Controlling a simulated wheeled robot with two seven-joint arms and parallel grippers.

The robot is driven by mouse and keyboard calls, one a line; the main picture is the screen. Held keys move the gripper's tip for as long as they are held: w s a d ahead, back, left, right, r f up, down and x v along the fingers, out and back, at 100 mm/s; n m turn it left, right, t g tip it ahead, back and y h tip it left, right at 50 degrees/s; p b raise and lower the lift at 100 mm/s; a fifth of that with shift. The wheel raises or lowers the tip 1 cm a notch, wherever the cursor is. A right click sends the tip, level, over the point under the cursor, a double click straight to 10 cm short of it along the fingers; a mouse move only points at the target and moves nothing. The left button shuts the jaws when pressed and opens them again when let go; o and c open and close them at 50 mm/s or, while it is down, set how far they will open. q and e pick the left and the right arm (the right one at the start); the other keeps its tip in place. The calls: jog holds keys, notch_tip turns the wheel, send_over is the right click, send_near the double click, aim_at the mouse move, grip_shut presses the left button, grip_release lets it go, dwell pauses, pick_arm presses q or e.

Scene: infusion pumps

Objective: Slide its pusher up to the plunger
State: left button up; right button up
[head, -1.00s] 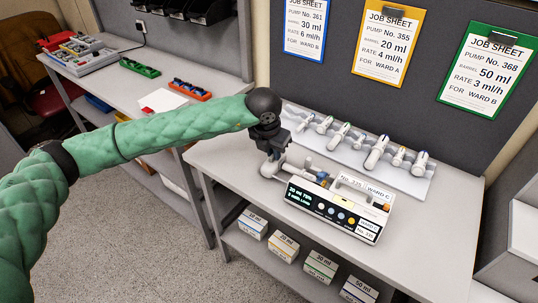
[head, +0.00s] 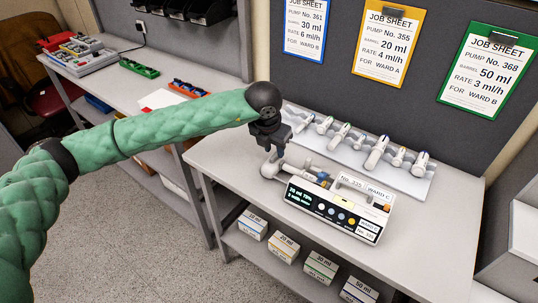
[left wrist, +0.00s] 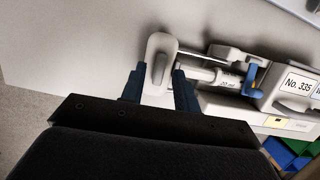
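The pump (head: 335,208), No. 335 with a Ward C label, stands on the bench with a lit display. Its pale pusher (head: 268,169) sticks out at the pump's left end. In the left wrist view the rounded pusher (left wrist: 160,60) lies between the fingers of my left gripper (left wrist: 158,82). The fingers are apart on either side of it; firm contact cannot be told. A syringe (left wrist: 205,75) lies right of the pusher, by a blue clamp (left wrist: 251,80); the plunger end is partly hidden. My left gripper (head: 270,153) is over the pusher. My right gripper is out of view.
A white rack of several syringes (head: 428,184) stands behind the pump. Job sheets (head: 388,45) hang on the grey panel. Labelled boxes (head: 320,266) sit on the lower shelf. The bench (head: 430,235) is clear right of the pump.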

aim_at(274, 155)
pick_arm(q)
jog(key=shift+r, duration=2.7)
